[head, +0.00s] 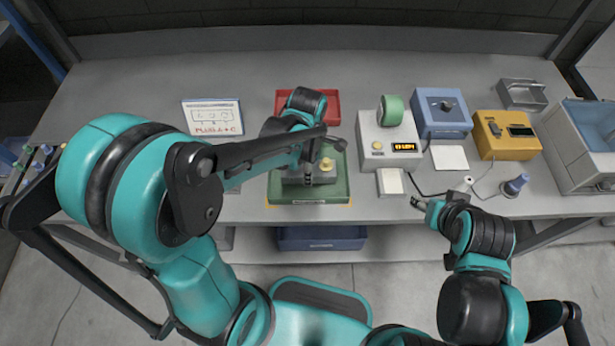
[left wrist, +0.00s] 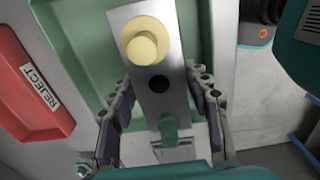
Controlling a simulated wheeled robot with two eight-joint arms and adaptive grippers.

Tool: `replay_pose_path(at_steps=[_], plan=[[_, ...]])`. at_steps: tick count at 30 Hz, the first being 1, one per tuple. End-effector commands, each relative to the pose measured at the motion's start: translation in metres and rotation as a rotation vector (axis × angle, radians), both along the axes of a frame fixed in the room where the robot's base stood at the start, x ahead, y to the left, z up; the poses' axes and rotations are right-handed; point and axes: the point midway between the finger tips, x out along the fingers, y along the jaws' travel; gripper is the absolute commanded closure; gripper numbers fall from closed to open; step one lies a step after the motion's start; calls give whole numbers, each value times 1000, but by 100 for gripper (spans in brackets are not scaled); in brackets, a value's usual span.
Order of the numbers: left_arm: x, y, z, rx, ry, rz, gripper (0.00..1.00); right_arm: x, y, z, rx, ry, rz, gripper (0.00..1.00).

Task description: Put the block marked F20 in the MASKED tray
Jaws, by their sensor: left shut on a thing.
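My left gripper (head: 312,165) is over the green tray (head: 282,192), its fingers on both sides of a grey metal block (head: 300,181). In the left wrist view the gripper (left wrist: 163,118) is shut on this block (left wrist: 160,60), which has a pale yellow knob, a dark hole and a green peg. No F20 mark is readable. The green tray's front label is too small to read; I cannot tell whether the block touches its floor. My right gripper (head: 418,204) is near the table's front edge; its jaw opening is unclear.
A red tray (head: 333,106) lies behind the green one; its label reads REJECT in the left wrist view (left wrist: 40,90). To the right stand a grey display device (head: 388,140), a blue box (head: 441,112) and a yellow device (head: 506,135). A dark blue bin (head: 321,240) is below.

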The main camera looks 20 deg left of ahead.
Motion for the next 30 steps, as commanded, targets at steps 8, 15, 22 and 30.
replay_pose_path(at_steps=[8,15,22,30], plan=[[1,0,-33,0,0,0,100,0,0,-16,0,0,0,46],[0,0,-40,0,0,0,100,0,0,-18,0,0,0,46],[0,0,-44,0,0,0,100,0,0,-22,0,0,0,46],[0,0,-43,0,0,0,32,0,0,-21,0,0,0,46]])
